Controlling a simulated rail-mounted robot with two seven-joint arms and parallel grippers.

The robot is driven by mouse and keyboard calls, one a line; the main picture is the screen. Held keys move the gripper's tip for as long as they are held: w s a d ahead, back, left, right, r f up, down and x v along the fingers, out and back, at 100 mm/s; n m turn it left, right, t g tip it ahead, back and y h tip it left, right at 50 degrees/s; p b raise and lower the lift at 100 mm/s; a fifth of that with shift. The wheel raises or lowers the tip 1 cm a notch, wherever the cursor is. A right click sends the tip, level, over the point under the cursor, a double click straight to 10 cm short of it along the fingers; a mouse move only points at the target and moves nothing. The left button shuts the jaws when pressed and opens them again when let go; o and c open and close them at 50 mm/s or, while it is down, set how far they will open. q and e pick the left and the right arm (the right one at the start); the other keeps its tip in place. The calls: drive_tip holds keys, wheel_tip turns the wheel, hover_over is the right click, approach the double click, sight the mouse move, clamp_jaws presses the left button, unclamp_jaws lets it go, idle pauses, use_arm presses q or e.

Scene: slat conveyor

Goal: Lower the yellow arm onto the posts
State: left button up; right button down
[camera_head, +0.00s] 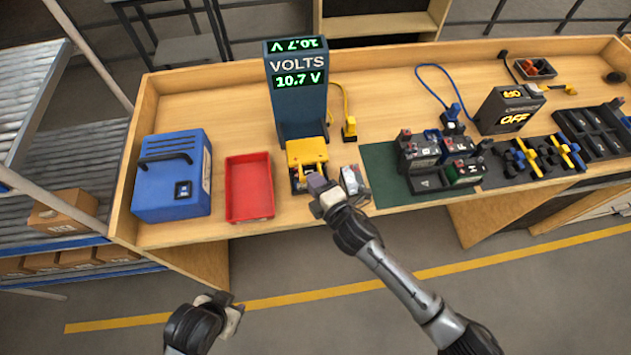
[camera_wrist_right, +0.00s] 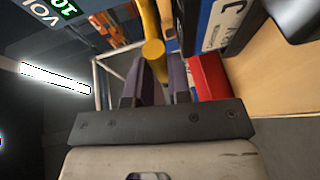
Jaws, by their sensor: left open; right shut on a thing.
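The tester (camera_head: 297,95) with a VOLTS display reading 10.7 V stands at the back of the bench. Its yellow arm (camera_head: 307,152) sits in front of it, above a dark battery (camera_head: 300,184). The posts are hidden under the arm; I cannot tell whether the arm touches them. My right gripper (camera_head: 317,186) is at the front of the arm, shut on its yellow bar. In the right wrist view the bar (camera_wrist_right: 153,52) shows between the purple fingers. My left gripper (camera_head: 228,308) is open and empty, in front of the bench, below its edge.
A red tray (camera_head: 250,187) and a blue box (camera_head: 172,178) stand to the left. A grey-white block (camera_head: 351,182) lies just right of the gripper. Batteries (camera_head: 440,160) stand on a green mat (camera_head: 385,176).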

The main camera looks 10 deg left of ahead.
drive_tip(key=c, duration=1.1)
unclamp_jaws()
drive_tip(key=shift+o, duration=0.2)
drive_tip(key=shift+s, duration=0.1)
drive_tip(key=v, duration=1.3)
drive_tip(key=shift+s+d, duration=0.2)
drive_tip(key=shift+d, duration=0.15)
